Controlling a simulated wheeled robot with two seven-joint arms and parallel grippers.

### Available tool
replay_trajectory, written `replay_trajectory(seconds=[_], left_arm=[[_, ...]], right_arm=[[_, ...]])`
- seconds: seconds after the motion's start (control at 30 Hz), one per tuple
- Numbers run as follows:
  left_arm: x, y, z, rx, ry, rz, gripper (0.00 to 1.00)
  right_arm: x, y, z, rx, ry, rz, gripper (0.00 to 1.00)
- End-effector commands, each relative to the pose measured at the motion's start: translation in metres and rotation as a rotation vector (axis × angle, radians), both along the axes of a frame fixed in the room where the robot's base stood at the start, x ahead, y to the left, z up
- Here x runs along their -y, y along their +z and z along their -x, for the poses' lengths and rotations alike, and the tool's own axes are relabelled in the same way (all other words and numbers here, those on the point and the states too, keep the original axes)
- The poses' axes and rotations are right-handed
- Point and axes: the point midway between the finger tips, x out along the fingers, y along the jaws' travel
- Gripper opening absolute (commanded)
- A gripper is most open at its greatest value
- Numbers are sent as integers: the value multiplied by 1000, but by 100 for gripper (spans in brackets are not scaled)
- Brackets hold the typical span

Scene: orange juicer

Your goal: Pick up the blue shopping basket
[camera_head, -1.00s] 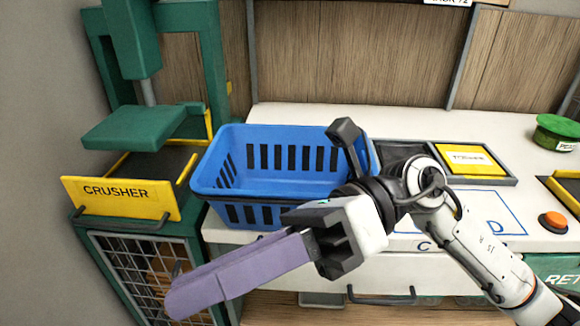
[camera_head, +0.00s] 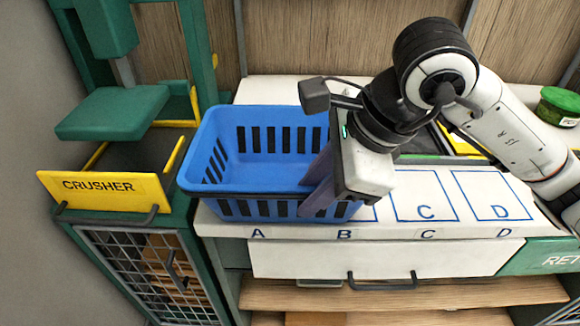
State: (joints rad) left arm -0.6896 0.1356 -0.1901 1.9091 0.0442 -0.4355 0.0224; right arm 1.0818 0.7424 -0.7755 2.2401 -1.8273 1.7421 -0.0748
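The blue shopping basket (camera_head: 250,180) stands upright on the white counter, next to the crusher. It looks empty, with slotted sides and an open top. My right gripper (camera_head: 318,200) points down at the basket's right front part. Its purple-grey fingers reach down at the basket's wall, one seeming on the inner side and one in front. Whether they touch the rim or pinch it cannot be told, as the gripper body hides the contact and the basket's right end. My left gripper is out of view.
A green crusher with a yellow drawer (camera_head: 105,192) stands close on the left. The white counter (camera_head: 400,232) has marked squares lettered A to D. A green round container (camera_head: 560,106) sits at the far right. A drawer with a dark handle (camera_head: 382,280) is below the counter.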

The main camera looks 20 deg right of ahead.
Motion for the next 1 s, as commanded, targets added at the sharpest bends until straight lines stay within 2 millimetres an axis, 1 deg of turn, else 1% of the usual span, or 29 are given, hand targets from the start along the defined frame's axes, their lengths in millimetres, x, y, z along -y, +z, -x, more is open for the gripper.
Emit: replay_trajectory(seconds=[0.17,0.4,0.5,0.77,0.8,0.87,0.9,0.93,1.0], left_arm=[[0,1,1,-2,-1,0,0],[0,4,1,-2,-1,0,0],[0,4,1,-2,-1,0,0],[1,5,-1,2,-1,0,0],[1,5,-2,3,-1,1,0],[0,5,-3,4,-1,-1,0],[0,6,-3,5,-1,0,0],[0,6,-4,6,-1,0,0],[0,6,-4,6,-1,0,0]], right_arm=[[-5,-13,-4,-3,0,-2,24],[-17,-47,-15,-4,0,-3,24],[-20,-56,-18,-2,1,-1,24],[-21,-59,-20,1,0,-2,24],[-21,-59,-20,1,0,-2,21],[-21,-58,-20,1,0,-2,11],[-21,-58,-20,1,0,-2,4],[-21,-58,-20,1,0,-2,0],[-21,-58,-20,1,0,-2,0]])
